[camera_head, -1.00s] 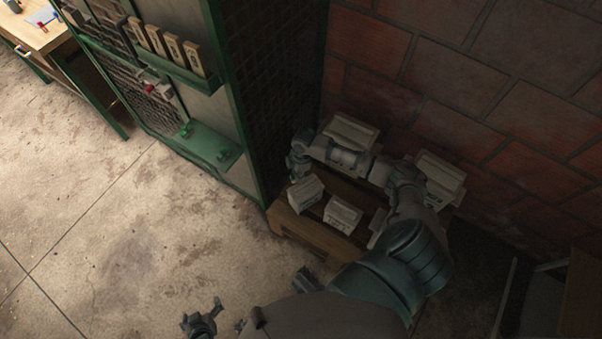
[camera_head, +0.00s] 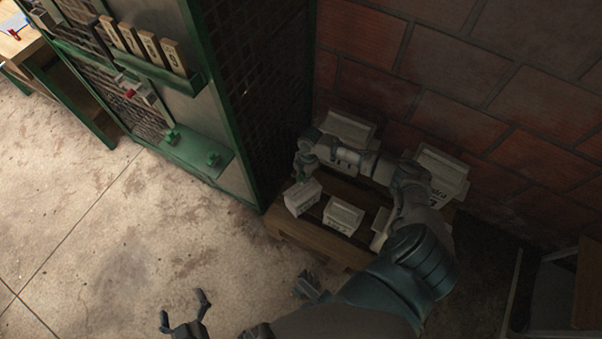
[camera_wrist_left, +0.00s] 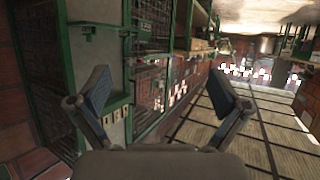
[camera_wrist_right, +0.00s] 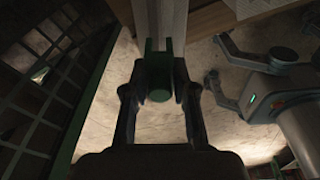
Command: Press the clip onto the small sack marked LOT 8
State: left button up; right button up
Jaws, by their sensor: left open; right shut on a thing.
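Several pale sacks lie on a low wooden stand under my right arm in the head view. One small sack (camera_head: 302,198) stands at the stand's left, and another small sack (camera_head: 343,215) beside it. Their marks are too small to read. My right gripper (camera_head: 301,174) is at the top of the left small sack. The right wrist view shows it shut on a green clip (camera_wrist_right: 158,85), with a pale upright surface just beyond. I cannot tell whether the clip is on the sack. My left gripper (camera_head: 188,305) is open and empty over the floor; its spread fingers show in its wrist view (camera_wrist_left: 160,100).
Larger sacks (camera_head: 440,172) stand at the back against the brick wall (camera_head: 480,80). A green mesh cabinet (camera_head: 260,90) rises just left of the stand; its shelves carry numbered blocks (camera_head: 143,44) and green pieces (camera_head: 212,159). The floor (camera_head: 120,240) at left is clear.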

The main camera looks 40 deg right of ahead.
jog(key=shift+a+f+b, duration=0.3)
jog(key=shift+f+b, duration=0.4)
jog(key=shift+f, duration=0.1)
jog(key=shift+a+f, duration=0.2)
jog(key=shift+d+f+b, duration=0.15)
jog(key=shift+f+b, duration=0.2)
jog(key=shift+f, duration=0.1)
jog(key=shift+d+f, duration=0.3)
jog(key=shift+d, duration=0.05)
pick_arm(q)
notch_tip(320, 180, up, 6)
jog(key=w+d+t+h, duration=0.1)
jog(key=w+t, duration=0.1)
jog(key=t, duration=0.2)
jog(key=shift+w+d+f, duration=0.15)
jog(key=shift+d+f, duration=0.1)
pick_arm(e)
jog(key=shift+a, duration=0.1)
pick_arm(q)
jog(key=shift+a, duration=0.1)
pick_arm(e)
jog(key=shift+a+r, duration=0.1)
